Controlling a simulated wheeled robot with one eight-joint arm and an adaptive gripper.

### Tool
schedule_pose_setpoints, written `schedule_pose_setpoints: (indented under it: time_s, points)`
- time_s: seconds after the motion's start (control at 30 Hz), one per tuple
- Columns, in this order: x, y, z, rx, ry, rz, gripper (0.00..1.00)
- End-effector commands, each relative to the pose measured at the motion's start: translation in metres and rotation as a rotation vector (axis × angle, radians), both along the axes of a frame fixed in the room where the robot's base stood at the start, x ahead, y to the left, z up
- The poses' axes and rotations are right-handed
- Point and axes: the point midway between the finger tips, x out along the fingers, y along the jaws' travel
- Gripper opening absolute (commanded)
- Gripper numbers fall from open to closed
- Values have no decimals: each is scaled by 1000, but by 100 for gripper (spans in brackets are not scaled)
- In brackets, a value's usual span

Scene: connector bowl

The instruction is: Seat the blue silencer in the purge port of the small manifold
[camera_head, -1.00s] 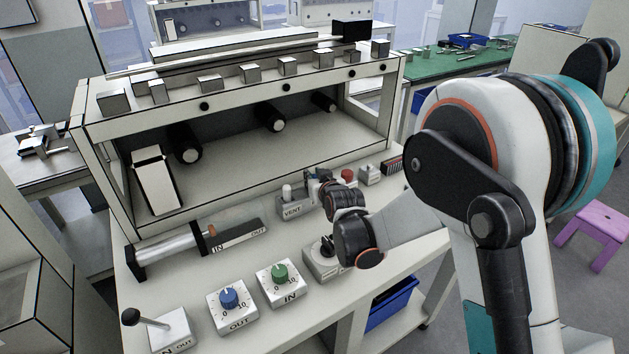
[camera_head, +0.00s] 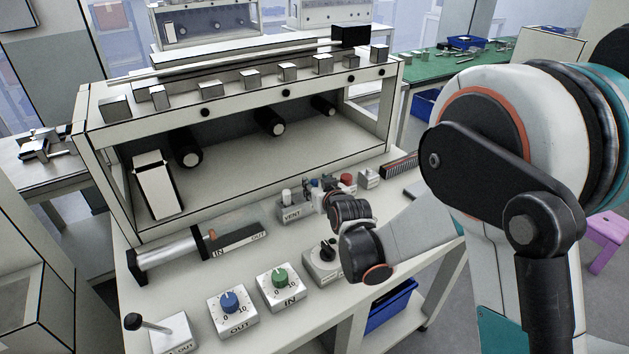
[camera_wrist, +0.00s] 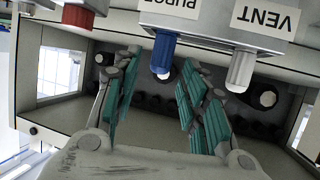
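The blue silencer (camera_wrist: 164,52) stands at the block labelled PURGE (camera_wrist: 190,12) in the wrist view, which shows the labels upside down. It looks straight, with a pale tip; I cannot tell how deep it sits. My gripper (camera_wrist: 161,62) is open, its teal fingers on either side of the silencer with visible gaps. In the head view the silencer (camera_head: 313,183) is small and partly hidden near my gripper. The manifold's VENT block (camera_head: 291,213) carries a whitish silencer (camera_head: 286,195), which also shows in the wrist view (camera_wrist: 240,70).
A red part (camera_head: 346,179) stands just right of my gripper. A black knob unit (camera_head: 325,262) is close below my wrist. The IN dial (camera_head: 281,283), OUT dial (camera_head: 231,306) and a cylinder (camera_head: 170,251) lie to the left. The framed housing (camera_head: 250,130) rises behind.

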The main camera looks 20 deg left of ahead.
Motion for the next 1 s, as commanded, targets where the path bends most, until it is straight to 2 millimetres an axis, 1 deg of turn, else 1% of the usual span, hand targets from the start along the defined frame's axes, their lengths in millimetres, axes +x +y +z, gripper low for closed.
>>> schedule_pose_setpoints:
  time_s: [0.03,0.2,0.4,0.6,1.0]
  points:
    - [-9,-6,8,0,0,0,40]
    - [-35,-24,21,0,0,0,40]
    - [-56,-38,29,1,1,0,40]
    - [-62,-43,32,1,1,0,40]
    - [-62,-43,31,1,1,0,40]
